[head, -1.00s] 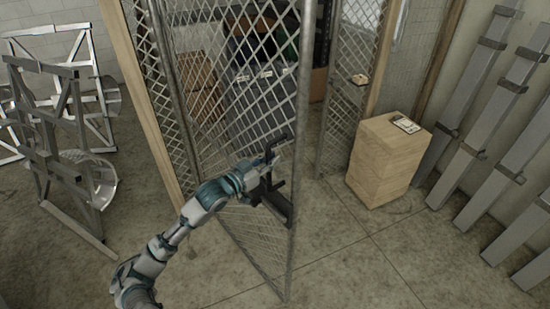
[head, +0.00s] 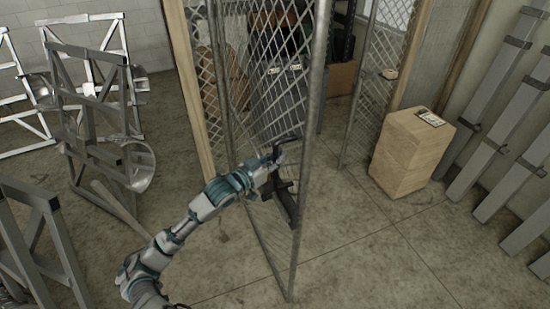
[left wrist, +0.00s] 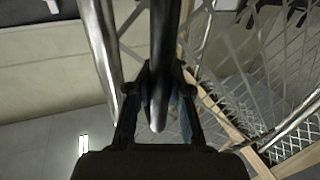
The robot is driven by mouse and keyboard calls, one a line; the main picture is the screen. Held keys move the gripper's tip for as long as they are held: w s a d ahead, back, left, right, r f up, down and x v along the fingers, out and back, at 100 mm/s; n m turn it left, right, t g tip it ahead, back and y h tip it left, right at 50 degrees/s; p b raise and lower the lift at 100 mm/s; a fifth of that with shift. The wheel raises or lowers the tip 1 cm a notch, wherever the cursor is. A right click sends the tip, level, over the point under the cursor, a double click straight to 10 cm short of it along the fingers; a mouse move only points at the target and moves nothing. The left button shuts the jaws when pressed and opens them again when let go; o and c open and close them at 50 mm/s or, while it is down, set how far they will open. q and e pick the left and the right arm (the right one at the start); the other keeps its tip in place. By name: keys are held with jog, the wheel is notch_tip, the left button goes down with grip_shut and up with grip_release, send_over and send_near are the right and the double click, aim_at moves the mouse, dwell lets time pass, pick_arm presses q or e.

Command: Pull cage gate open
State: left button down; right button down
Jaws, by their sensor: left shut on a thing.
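The cage gate (head: 307,150) is a tall chain-link mesh panel in a grey metal frame, standing ajar in the head view. My left gripper (head: 277,170) is at the gate's free edge, beside a dark latch plate (head: 285,203). In the left wrist view, the left gripper (left wrist: 158,105) is shut on a dark rod-like gate handle (left wrist: 164,45) with a rounded end. The mesh (left wrist: 235,60) shows to the right of it. My right gripper is not in view.
A wooden block stand (head: 411,155) with a small card on top stands right of the gate. Metal frames (head: 100,110) stand at the left. Grey beams (head: 500,110) lean at the right wall. Bare concrete floor (head: 370,260) lies in front.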

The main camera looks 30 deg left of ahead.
pick_arm(q)
jog(key=shift+d+r, duration=0.1)
jog(key=shift+r, duration=0.1)
jog(key=c, duration=1.1)
grip_release()
jog(key=shift+s+d, duration=0.1)
jog(key=shift+s, duration=0.1)
jog(key=shift+f, duration=0.15)
jog(key=v, duration=1.2)
